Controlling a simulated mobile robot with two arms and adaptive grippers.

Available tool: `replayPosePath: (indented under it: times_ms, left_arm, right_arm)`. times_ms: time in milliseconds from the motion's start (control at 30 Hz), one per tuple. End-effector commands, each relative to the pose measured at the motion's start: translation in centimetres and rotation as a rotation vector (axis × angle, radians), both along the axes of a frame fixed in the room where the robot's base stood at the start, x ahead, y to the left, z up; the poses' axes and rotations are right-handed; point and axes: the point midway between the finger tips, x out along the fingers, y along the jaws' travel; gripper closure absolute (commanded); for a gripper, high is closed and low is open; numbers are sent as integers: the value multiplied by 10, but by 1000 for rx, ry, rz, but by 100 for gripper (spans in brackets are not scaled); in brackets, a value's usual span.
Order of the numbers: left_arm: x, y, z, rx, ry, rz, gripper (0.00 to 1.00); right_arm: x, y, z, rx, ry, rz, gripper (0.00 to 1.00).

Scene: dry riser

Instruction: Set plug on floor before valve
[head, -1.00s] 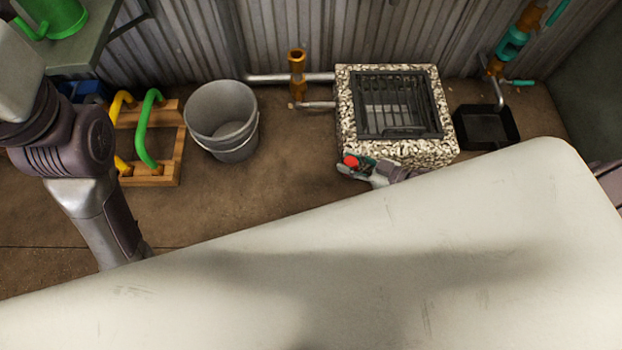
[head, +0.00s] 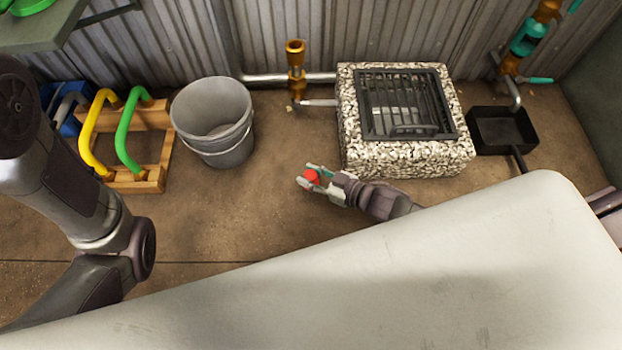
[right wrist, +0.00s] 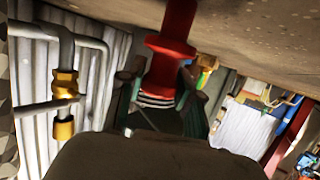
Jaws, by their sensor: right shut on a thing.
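My right gripper (head: 313,177) is shut on a red plug (head: 311,176), left of the stone block's near corner. In the right wrist view the red plug (right wrist: 170,50) sticks out from between the fingers towards the brown floor (right wrist: 250,30). I cannot tell whether it touches the floor. A brass valve (head: 296,68) stands on the pipe by the corrugated wall, beyond the gripper; it also shows in the right wrist view (right wrist: 64,100). Another fitting, teal and brass (head: 527,38), is at the right by the wall. My left arm is at the left; its gripper is out of view.
A stone block with a black grate (head: 405,155) stands right of the gripper. A grey bucket (head: 215,125) stands to the left, beside a wooden rack (head: 150,180) with yellow and green handles. A black pan (head: 502,130) lies at the right.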

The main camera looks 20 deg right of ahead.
Motion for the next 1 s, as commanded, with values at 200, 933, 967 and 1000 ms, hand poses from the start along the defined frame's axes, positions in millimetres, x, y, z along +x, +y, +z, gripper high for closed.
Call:
replayPosePath:
  times_ms: [200,933,967,1000]
  left_arm:
    - [0,0,1,0,-2,0,60]
    - [0,0,13,1,0,0,60]
    - [0,0,17,1,1,1,60]
    - [0,0,22,1,1,1,60]
  right_arm:
    - [0,0,1,0,0,0,94]
    - [-11,-10,8,-1,3,0,41]
    - [-15,-13,11,-1,3,0,41]
    - [-21,-18,14,-1,4,-2,41]
